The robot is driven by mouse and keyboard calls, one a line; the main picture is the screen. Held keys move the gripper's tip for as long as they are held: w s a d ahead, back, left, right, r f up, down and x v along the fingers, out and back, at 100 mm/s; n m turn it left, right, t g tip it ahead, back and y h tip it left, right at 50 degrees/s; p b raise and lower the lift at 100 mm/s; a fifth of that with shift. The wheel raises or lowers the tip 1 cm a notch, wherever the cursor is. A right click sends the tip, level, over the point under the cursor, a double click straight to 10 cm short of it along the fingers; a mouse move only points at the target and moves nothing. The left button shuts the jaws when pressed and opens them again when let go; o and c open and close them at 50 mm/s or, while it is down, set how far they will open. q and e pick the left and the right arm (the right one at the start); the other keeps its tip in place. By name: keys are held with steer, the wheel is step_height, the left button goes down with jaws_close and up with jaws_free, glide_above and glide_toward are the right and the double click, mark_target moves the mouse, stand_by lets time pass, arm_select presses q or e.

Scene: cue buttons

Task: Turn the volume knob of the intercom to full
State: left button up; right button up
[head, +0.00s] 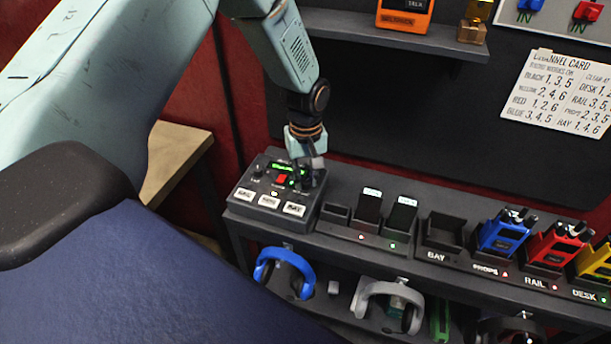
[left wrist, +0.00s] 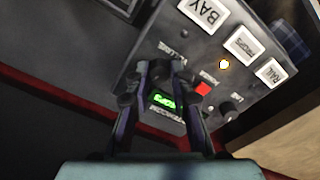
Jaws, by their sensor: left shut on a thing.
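The intercom (head: 250,206) is a dark grey box at the left end of the shelf top. In the left wrist view its panel (left wrist: 150,40) appears upside down, with BAY, PROPS and RAIL buttons, a red button (left wrist: 203,88), a green display (left wrist: 163,101) and a second small knob (left wrist: 228,113). The volume knob (left wrist: 160,73) is dark and beside the VOLUME label. My left gripper (left wrist: 161,70) has its fingers on both sides of this knob and is shut on it. In the head view the gripper (head: 305,180) reaches down onto the box's right rear, hiding the knob. My right gripper is not in view.
A charging rack (head: 400,262) runs right from the intercom, with black handsets, an empty BAY slot (head: 443,232) and blue, red and yellow radios. Headsets hang below it. An upper shelf (head: 400,40) holds an orange device. A channel card (head: 562,93) is on the wall.

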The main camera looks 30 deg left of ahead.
arm_select(q)
jaws_close()
steer(key=shift+m, duration=0.4)
steer(key=m+p, duration=0.1)
steer(key=m, duration=0.6)
steer(key=shift+m+p, duration=0.3)
steer(key=shift+p, duration=0.05)
steer(key=m, duration=1)
steer(key=shift+m, duration=0.3)
stand_by(0.4)
